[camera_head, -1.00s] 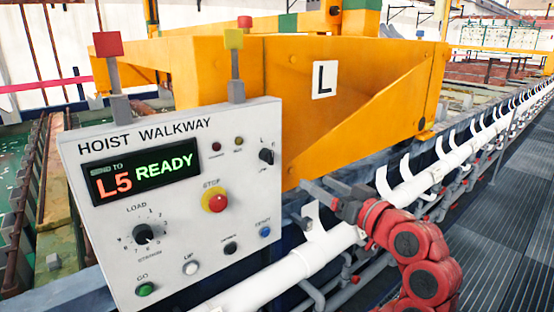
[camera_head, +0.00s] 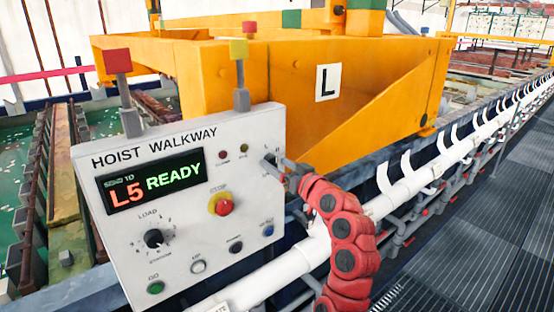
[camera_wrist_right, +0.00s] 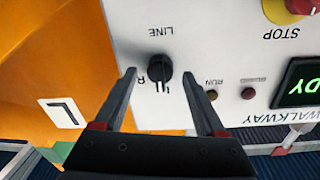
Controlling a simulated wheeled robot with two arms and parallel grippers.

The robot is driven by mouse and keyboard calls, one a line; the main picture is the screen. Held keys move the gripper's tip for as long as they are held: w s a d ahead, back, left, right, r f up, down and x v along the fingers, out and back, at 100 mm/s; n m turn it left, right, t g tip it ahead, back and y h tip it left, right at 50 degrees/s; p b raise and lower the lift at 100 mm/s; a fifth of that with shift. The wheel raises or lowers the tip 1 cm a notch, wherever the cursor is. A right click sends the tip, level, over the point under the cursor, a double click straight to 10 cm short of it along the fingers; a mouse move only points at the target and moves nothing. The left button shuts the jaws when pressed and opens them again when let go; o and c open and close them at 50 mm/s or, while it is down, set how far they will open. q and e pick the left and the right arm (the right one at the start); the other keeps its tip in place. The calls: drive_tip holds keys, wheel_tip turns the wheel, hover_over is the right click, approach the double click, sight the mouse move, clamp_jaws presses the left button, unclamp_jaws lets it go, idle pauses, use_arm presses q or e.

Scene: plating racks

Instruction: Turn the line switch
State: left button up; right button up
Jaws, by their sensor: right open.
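My right gripper (camera_wrist_right: 158,75) is open, one finger on each side of the knob in that view. I see no contact, and cannot tell how deep the fingers reach. My left gripper is not in view.
The panel (camera_head: 190,240) carries a red STOP button (camera_head: 223,207), a LOAD dial (camera_head: 154,239) and several small buttons. Its display (camera_head: 155,184) reads L5 READY. The orange hoist frame (camera_head: 300,90) stands behind it. A white rail (camera_head: 405,190) and grey walkway (camera_head: 470,240) run right.

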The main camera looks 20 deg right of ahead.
drive_tip(key=shift+w+a+f, duration=0.1)
drive_tip(key=shift+w, duration=0.2)
clamp_jaws()
